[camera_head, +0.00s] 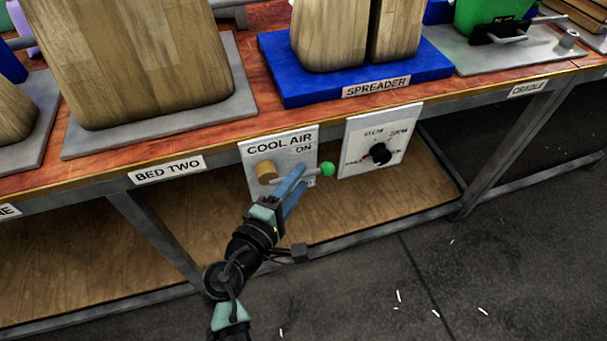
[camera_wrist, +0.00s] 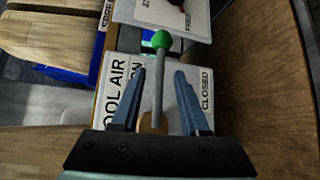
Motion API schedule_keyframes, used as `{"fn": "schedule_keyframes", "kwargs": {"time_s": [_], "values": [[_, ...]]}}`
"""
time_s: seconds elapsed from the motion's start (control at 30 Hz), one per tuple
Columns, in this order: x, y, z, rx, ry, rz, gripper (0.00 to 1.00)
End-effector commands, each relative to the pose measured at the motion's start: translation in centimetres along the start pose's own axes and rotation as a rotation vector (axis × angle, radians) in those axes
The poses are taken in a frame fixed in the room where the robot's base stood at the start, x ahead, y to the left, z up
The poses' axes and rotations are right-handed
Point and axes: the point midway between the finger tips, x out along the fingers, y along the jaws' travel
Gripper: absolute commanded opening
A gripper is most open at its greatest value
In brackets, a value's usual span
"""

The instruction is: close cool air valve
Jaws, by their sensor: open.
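The cool air valve is on a white panel (camera_head: 300,160) marked "COOL AIR" and "ON", fixed to the bench's front edge. Its brass-coloured hub (camera_head: 266,172) carries a grey lever ending in a green knob (camera_head: 327,169), which points right. The wrist view shows the panel (camera_wrist: 205,73) with "CLOSED" on its right side and the green knob (camera_wrist: 161,40) beyond my fingertips. My gripper (camera_head: 304,176) is open in front of the panel. In the wrist view, the lever (camera_wrist: 158,85) runs between its fingers (camera_wrist: 160,72), with gaps on both sides. The hub is mostly hidden there.
A second white panel (camera_head: 362,130) with a black dial (camera_head: 380,153) is just right of the valve. Above are a blue spreader base (camera_head: 300,90) and wooden blocks (camera_head: 130,60). A wooden lower shelf (camera_head: 385,200) lies below; the floor in front is mostly clear.

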Motion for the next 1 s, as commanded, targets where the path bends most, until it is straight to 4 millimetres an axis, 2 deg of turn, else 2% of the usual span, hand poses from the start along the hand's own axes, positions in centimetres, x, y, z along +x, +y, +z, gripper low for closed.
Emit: {"fn": "schedule_keyframes", "kwargs": {"time_s": [0.03,0.2,0.53,0.57,0.8,1.0], "values": [[0.9,0.0,0.0,0.000,-0.002,0.001,0.45],[2.4,0.0,0.0,0.000,0.000,0.000,0.45],[2.8,0.0,0.0,0.000,0.000,-0.001,0.45],[2.8,0.0,0.0,0.000,0.000,0.000,0.43],[2.7,0.0,0.0,0.000,0.000,0.000,0.00],[2.7,0.0,0.0,0.000,0.000,0.000,0.00]]}}
